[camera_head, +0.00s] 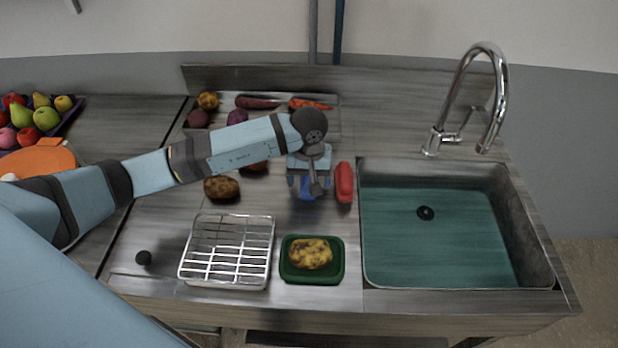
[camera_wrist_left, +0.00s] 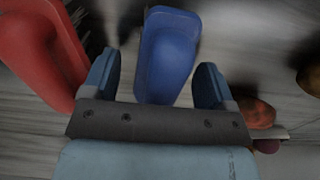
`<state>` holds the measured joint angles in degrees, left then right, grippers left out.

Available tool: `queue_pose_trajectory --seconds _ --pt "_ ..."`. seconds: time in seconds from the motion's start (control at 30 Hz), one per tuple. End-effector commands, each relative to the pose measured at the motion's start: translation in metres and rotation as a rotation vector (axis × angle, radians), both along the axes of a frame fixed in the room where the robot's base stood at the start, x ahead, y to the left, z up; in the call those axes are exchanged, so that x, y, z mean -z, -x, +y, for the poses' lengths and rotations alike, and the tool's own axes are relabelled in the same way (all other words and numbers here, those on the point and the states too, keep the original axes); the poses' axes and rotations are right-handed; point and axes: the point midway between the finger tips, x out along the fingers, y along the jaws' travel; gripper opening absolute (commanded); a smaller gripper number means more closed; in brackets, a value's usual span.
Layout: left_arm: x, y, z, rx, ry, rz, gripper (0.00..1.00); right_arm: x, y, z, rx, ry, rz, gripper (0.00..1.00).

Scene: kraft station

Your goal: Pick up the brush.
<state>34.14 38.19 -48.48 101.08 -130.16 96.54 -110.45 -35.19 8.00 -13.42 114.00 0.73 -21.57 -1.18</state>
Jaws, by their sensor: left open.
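A blue item (camera_wrist_left: 168,52), which looks like a brush, lies on the steel counter and shows in the wrist view between my left gripper's fingers. In the head view only a small part of the blue item (camera_head: 307,194) shows below my left gripper (camera_head: 309,184). That gripper is open, pointing down, with one finger on each side of the blue item and gaps visible. A red item (camera_head: 344,182) of similar make lies just to the right; it is at the upper left of the wrist view (camera_wrist_left: 42,45), with dark bristles beside it. My right gripper is not in view.
A sink (camera_head: 440,235) with a tall faucet (camera_head: 470,95) is at right. A wire rack (camera_head: 228,250) and a green tray (camera_head: 285,276) holding a yellowish potato (camera_head: 310,254) stand in front. A brown potato (camera_head: 221,188) lies left; vegetables are on a tray behind.

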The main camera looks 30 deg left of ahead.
Motion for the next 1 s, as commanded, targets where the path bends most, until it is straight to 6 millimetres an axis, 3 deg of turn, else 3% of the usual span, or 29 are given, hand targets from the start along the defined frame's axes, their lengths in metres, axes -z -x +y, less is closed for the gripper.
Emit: queue_pose_trajectory --seconds 0.03,0.27,0.57,0.73,0.87,1.0 --pt "0.0 0.0 0.0 0.0 0.0 0.0 0.75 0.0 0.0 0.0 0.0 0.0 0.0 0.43" --pt "0.0 0.0 0.0 0.0 0.0 0.0 0.23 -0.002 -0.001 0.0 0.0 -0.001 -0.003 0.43" --pt "-0.002 0.0 0.0 0.0 0.0 -0.001 0.23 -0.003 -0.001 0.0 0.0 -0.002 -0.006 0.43" --pt "-0.014 -0.001 0.0 0.0 0.001 -0.004 0.23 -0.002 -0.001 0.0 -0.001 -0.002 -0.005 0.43" --pt "-0.034 -0.001 0.0 0.001 0.0 -0.005 0.23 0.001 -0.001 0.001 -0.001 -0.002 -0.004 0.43" --pt "-0.07 -0.002 0.0 0.002 0.0 -0.008 0.23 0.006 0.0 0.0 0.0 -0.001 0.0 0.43"
